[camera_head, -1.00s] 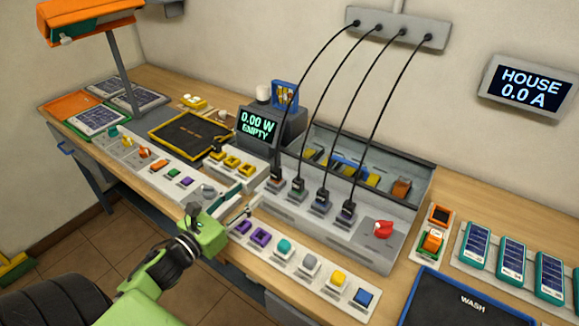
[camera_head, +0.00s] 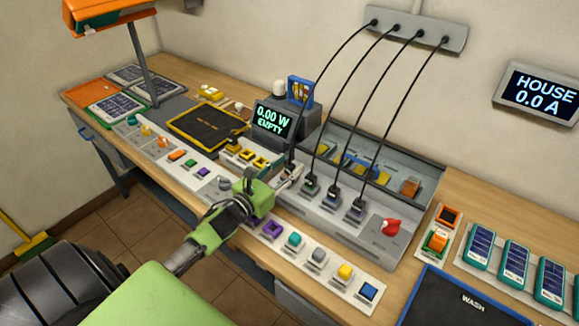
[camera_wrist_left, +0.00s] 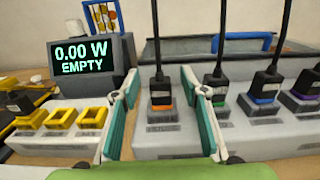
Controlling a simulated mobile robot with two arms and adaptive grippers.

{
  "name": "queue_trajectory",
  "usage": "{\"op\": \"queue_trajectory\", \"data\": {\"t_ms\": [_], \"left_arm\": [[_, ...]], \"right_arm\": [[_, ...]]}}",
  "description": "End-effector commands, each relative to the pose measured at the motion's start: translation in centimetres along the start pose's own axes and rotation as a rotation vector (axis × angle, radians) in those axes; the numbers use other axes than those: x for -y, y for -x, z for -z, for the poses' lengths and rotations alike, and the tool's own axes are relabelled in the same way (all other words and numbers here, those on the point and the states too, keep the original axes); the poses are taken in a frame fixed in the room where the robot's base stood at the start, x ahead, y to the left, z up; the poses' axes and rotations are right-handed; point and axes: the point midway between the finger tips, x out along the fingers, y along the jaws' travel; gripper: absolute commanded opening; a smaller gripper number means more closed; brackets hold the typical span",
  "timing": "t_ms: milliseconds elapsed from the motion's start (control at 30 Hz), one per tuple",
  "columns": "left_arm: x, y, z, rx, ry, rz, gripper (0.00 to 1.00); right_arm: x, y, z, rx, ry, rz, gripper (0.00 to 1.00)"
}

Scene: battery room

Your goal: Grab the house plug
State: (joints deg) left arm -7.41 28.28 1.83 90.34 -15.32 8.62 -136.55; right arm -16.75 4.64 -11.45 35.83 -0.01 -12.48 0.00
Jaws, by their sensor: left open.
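Several black plugs with cords stand upright in a row on the grey socket panel (camera_head: 350,230). In the left wrist view the nearest-to-centre plug (camera_wrist_left: 160,92) has an orange ring; plugs with a green (camera_wrist_left: 216,88), a blue (camera_wrist_left: 264,87) and a purple ring (camera_wrist_left: 304,88) stand to its right. In the head view the gripper partly hides that plug. My right gripper is not in view.
A display (camera_head: 273,120) reading "0.00 W EMPTY" stands left of the plugs. The cords rise to a wall strip (camera_head: 412,30). A red knob (camera_head: 391,227) sits right of the plugs. A strip of coloured blocks (camera_head: 318,262) lies in front.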

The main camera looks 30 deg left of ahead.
Motion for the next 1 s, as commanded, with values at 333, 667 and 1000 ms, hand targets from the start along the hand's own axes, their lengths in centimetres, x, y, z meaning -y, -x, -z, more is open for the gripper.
{"op": "queue_trajectory", "data": {"t_ms": [333, 667, 1000], "left_arm": [[0.0, -2.0, 0.0, 0.0, 0.0, 0.0, 0.4], [0.0, -1.9, 0.0, 0.0, 0.0, 0.0, 0.0], [-0.1, -1.9, -0.3, 0.0, -0.001, 0.0, 0.0]], "right_arm": [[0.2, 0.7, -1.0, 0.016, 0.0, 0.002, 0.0], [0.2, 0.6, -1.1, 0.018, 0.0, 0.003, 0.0], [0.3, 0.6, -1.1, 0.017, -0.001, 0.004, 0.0]]}}
